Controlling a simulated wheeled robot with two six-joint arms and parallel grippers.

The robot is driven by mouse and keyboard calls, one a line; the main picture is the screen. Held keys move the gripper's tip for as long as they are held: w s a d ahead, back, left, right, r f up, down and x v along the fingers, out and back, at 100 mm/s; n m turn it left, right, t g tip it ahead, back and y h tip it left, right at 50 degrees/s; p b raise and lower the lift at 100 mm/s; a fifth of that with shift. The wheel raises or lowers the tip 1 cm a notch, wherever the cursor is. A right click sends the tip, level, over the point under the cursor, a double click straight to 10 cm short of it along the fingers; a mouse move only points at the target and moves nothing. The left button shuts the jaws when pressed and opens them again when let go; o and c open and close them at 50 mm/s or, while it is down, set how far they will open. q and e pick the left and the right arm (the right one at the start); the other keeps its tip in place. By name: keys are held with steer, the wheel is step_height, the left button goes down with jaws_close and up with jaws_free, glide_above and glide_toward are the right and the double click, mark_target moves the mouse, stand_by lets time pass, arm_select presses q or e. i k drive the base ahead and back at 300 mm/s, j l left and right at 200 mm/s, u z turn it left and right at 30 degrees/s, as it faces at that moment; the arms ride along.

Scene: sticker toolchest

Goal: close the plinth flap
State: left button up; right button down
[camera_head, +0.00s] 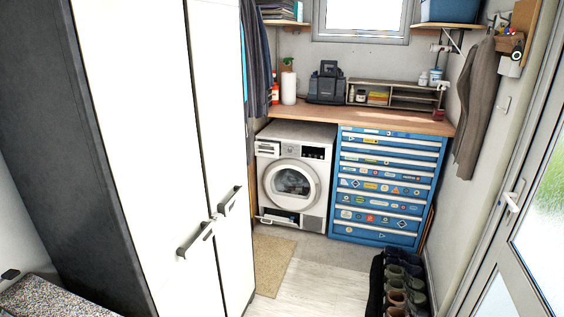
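A white front-loading washing machine (308,150) stands under the wooden counter, left of the blue drawer chest. At its lower left, below the round door, the plinth flap (274,220) appears to hang open, tilted outward near the floor. A dark opening shows behind it, with something small and bluish inside that is too small to make out. The round door looks shut. Neither of my grippers is in view.
A blue sticker-covered drawer chest (381,195) stands right of the machine. A beige mat (273,262) lies in front. Several shoes (404,285) stand on a dark tray at right. A tall white cabinet (150,130) fills the left. The floor between (325,285) is clear.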

mark_target(273, 220)
steer(key=u, duration=0.45)
steer(key=i+l+u, duration=0.1)
steer(key=u, duration=0.35)
steer(key=l+u, duration=0.15)
steer(key=u, duration=0.25)
steer(key=i+l+u, duration=0.1)
steer(key=u, duration=0.35)
steer(key=i+l+u, duration=0.1)
steer(key=l+u, duration=0.3)
steer(key=l, duration=0.2)
steer(key=l+u, duration=0.4)
steer(key=l, duration=0.15)
steer(key=l+u, duration=0.4)
steer(key=l, duration=2.55)
steer(key=k, duration=0.1)
